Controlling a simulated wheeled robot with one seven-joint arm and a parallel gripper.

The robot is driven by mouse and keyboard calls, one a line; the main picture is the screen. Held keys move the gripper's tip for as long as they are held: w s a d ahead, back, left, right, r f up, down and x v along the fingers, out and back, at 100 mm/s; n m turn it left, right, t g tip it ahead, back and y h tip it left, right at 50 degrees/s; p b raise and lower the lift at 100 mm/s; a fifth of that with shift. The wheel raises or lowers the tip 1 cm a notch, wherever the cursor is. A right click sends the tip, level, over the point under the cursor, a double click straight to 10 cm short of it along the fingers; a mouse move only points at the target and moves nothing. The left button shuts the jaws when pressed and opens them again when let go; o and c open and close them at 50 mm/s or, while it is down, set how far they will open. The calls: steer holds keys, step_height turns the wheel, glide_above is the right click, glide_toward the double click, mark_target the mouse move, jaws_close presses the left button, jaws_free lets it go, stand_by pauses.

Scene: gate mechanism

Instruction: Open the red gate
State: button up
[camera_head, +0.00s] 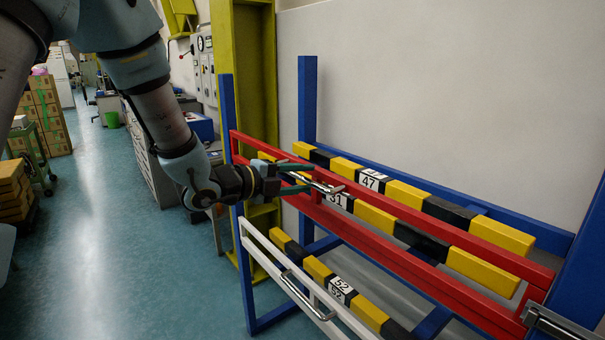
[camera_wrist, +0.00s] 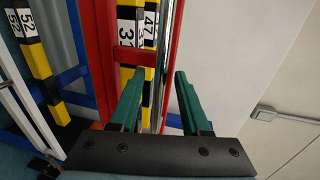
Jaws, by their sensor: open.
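The red gate (camera_head: 440,222) is a long barred frame across the blue rack, and it appears closed. Its silver handle (camera_head: 326,187) is near the left part of the gate. My gripper (camera_head: 312,177) is open at this handle, with one green finger above and one below in the head view. In the wrist view the gripper (camera_wrist: 158,85) has its fingers apart, with part of the red gate (camera_wrist: 171,55) seen between and beyond them. I cannot tell whether either finger touches the handle, which the fingers partly hide.
A white gate (camera_head: 262,245) with its own silver handle (camera_head: 300,297) is below. Yellow-black numbered bars (camera_head: 375,218) lie behind the red gate. Blue posts (camera_head: 307,105) frame the rack, and a metal latch (camera_head: 560,325) is at right. Open floor (camera_head: 120,230) lies to the left.

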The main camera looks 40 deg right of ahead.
steer(key=shift+d, duration=0.25)
jaws_close()
steer(key=shift+f, duration=0.1)
stand_by(1.2)
